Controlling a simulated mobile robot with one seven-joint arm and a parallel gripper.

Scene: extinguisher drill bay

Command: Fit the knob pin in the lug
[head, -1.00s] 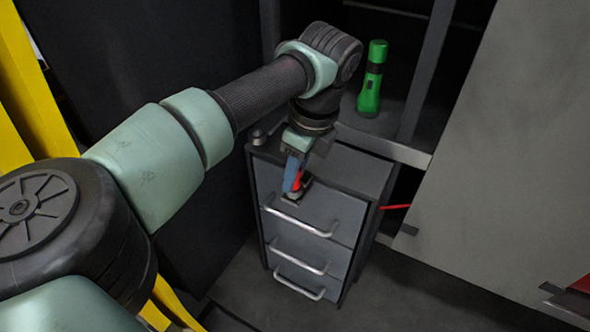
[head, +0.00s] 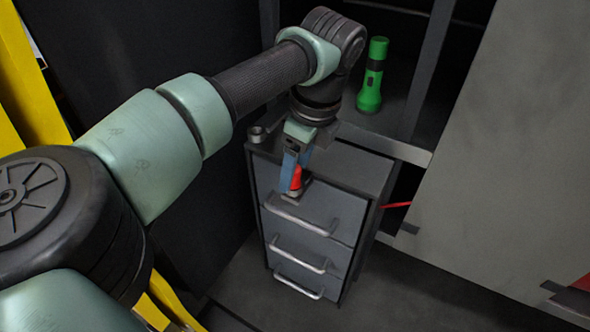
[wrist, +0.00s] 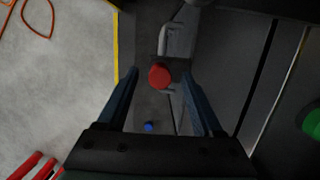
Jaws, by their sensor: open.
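The red knob (head: 297,178) stands roughly upright at the top front edge of the grey drawer cabinet. It sits at a small dark lug (head: 306,185) above the top drawer handle. How deep its pin sits in the lug is hidden. My gripper (head: 293,175) is open, pointing down, with its blue fingers around the upper part of the knob. In the wrist view the round red top of the knob (wrist: 160,75) lies between the two fingertips, with a gap on each side.
The drawer cabinet (head: 345,165) has several silver handles. A green flashlight (head: 371,75) stands on the shelf behind. A small metal cup (head: 257,134) is at the cabinet's back left corner. A large grey panel (head: 500,160) stands at right. A blue dot (wrist: 149,126) shows below the knob in the wrist view.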

